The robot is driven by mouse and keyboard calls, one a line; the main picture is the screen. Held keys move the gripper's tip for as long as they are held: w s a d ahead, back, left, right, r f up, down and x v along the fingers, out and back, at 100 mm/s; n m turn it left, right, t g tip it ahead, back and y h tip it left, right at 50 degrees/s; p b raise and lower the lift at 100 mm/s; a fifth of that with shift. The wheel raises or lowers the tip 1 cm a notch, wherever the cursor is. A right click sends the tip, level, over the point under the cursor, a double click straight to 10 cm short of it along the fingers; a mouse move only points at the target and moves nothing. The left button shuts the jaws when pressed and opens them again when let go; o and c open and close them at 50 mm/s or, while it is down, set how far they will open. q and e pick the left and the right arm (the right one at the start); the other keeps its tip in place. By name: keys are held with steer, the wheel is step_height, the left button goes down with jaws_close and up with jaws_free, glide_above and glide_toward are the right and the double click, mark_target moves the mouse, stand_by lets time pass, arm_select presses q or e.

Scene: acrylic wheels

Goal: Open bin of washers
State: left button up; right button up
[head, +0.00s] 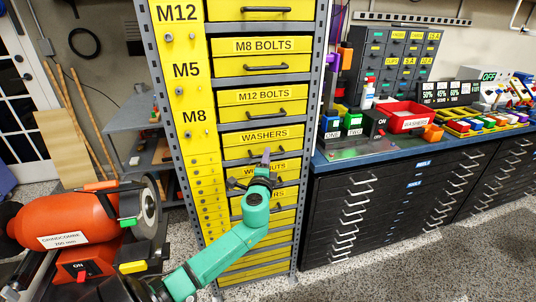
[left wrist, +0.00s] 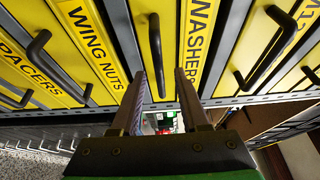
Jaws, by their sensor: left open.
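The yellow bin labelled WASHERS (head: 285,135) sits in the tall rack and looks flush with its neighbours. Its dark handle (left wrist: 155,55) shows in the left wrist view, left of the label. My left gripper (head: 266,156) is in front of this handle in the head view, hiding part of it. In the left wrist view my left gripper (left wrist: 161,73) is open and empty, with one finger on each side of the handle's line. I cannot tell whether the fingers reach around the handle or touch it. My right gripper is not in view.
The WING NUTS bin (left wrist: 93,42) is just below, and M12 BOLTS (head: 264,96) just above. A red box labelled WASHERS (head: 408,113) stands on the bench at right. An orange grinder (head: 65,222) is at lower left. Floor (head: 400,265) shows at lower right.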

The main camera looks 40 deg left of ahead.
arm_select(q)
steer(key=x, duration=0.2)
steer(key=shift+w+a+f, duration=0.1)
steer(key=shift+w+a, duration=0.05)
steer(key=shift+w, duration=0.2)
jaws_close()
stand_by(1.1)
